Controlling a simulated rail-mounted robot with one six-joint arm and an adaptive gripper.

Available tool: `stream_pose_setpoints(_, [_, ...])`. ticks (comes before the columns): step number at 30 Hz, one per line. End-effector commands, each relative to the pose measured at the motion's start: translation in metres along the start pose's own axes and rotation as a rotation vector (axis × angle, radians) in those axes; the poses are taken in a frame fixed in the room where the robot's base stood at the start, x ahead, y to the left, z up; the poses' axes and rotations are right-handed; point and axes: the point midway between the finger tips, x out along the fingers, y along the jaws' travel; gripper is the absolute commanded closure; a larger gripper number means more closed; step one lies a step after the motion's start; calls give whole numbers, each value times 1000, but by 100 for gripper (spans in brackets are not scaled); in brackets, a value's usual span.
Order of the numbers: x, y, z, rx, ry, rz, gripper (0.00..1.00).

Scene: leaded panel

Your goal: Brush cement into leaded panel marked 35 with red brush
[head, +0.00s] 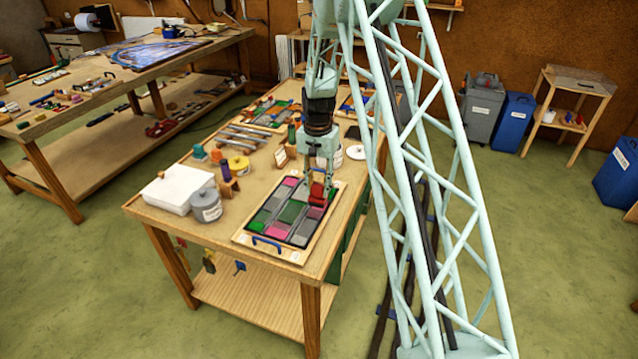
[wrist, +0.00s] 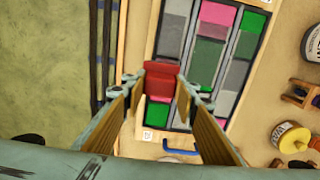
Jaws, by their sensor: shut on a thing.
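My gripper (wrist: 162,90) is shut on the red brush (wrist: 161,78), which shows between the two fingers in the wrist view. In the head view the red brush (head: 318,194) is over the right part of the leaded panel (head: 293,208). The panel has green, pink and grey panes in dark leading and lies in a wooden frame with a blue handle at its near edge. The brush looks at or just above the panes; I cannot tell whether it touches. A small white label (wrist: 148,135) is on the frame, too small to read surely. The fingers hide part of the panel.
A grey lidded pot (head: 206,205), a white box (head: 178,188) and a yellow roll (head: 239,165) stand left of the panel. Another panel (head: 268,113) and tools lie farther back. The bench's front edge is just before the frame.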

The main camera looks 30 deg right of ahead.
Motion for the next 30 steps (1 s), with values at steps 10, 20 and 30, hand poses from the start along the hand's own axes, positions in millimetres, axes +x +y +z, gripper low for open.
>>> stream_pose_setpoints(10, [1, 2, -4, 23, 0, 0, 81])
stream_pose_setpoints(20, [3, 2, -4, 22, 0, 0, 81])
stream_pose_setpoints(30, [18, 2, -3, 22, -1, 1, 81])
